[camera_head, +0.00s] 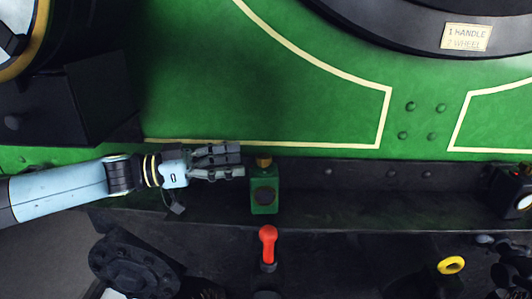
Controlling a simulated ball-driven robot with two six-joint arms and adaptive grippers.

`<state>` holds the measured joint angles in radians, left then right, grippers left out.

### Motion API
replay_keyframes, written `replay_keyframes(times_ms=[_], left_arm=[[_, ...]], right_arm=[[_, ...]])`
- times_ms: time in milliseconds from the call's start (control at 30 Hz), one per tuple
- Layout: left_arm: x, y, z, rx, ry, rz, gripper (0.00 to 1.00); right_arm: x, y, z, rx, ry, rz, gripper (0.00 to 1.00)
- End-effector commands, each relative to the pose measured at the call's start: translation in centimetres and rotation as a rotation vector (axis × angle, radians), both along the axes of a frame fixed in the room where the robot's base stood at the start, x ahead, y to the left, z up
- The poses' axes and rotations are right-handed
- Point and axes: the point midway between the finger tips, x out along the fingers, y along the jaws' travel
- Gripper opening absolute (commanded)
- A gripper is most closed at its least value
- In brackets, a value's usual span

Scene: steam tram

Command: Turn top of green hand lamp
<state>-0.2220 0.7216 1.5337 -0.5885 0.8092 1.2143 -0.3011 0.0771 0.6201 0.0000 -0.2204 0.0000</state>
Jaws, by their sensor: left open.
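The green hand lamp (264,196) stands upright on the dark ledge near the middle of the head view. My right gripper is not in view.
A red handle (268,243) stands below the lamp, and a yellow ring (451,265) is at lower right. A black lamp (517,190) stands at the ledge's right end. The green panel (330,100) rises behind. The ledge right of the green lamp is clear.

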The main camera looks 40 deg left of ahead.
Motion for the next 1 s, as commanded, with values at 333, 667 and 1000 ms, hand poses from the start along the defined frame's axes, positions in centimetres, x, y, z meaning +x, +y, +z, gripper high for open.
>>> replay_keyframes(times_ms=[333,667,1000], left_arm=[[4.4,-4.0,0.2,0.0,-0.004,0.001,0.53],[5.0,-4.6,0.1,0.003,-0.003,-0.001,0.53],[5.0,-4.6,0.1,0.003,-0.003,-0.001,0.18]], right_arm=[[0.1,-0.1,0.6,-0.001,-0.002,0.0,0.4],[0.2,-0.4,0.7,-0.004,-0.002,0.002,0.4],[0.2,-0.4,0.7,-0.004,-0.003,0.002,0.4]])
